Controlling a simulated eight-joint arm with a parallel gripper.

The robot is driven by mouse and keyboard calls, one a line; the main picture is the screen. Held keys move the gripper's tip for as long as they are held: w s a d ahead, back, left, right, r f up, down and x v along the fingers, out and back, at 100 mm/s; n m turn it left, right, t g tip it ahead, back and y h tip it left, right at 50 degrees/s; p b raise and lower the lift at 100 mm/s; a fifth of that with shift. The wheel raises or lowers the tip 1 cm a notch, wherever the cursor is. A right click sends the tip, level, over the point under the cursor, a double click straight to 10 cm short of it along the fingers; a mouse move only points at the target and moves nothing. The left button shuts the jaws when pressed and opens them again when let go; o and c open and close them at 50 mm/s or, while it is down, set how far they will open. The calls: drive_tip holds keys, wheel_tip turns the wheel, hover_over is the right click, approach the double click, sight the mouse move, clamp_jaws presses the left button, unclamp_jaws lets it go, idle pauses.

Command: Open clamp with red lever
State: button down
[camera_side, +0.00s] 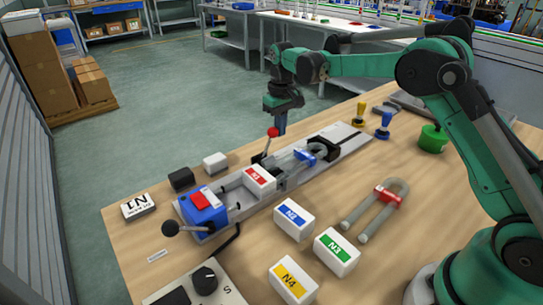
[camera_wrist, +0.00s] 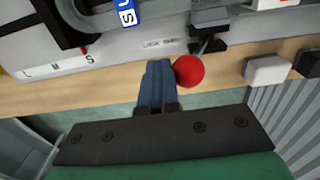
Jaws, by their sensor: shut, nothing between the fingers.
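The red lever is a red ball knob (camera_side: 273,132) on a thin dark rod that rises from the clamp (camera_side: 267,158) on the long grey rig; the knob also shows in the wrist view (camera_wrist: 189,71). My gripper (camera_side: 281,130) points down just behind and right of the knob in the side view. In the wrist view its shut blue fingers (camera_wrist: 158,70) lie just left of the knob, with nothing between them. I cannot tell whether they touch the knob. The lower part of the clamp is partly hidden by a white box with a red label (camera_side: 259,180).
A black block (camera_side: 181,179) and a white block (camera_side: 215,162) sit behind the rig.

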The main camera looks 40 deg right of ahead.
drive_tip(key=shift+f, duration=0.1)
drive_tip(key=shift+d, duration=0.45)
drive_tip(key=shift+r, duration=0.2)
wheel_tip(320, 180, up, 8)
drive_tip(key=shift+f, duration=0.15)
idle(0.4)
drive_tip(key=s+a+r+t, duration=0.4)
drive_tip(key=s+r, duration=0.1)
drive_tip(key=s, duration=0.4)
drive_tip(key=s+a+f+t, duration=0.2)
drive_tip(key=s+f, duration=0.4)
drive_tip(key=s, duration=0.4)
drive_tip(key=shift+s+a+t, duration=0.2)
drive_tip(key=shift+s+t, duration=0.05)
drive_tip(key=shift+t, duration=0.35)
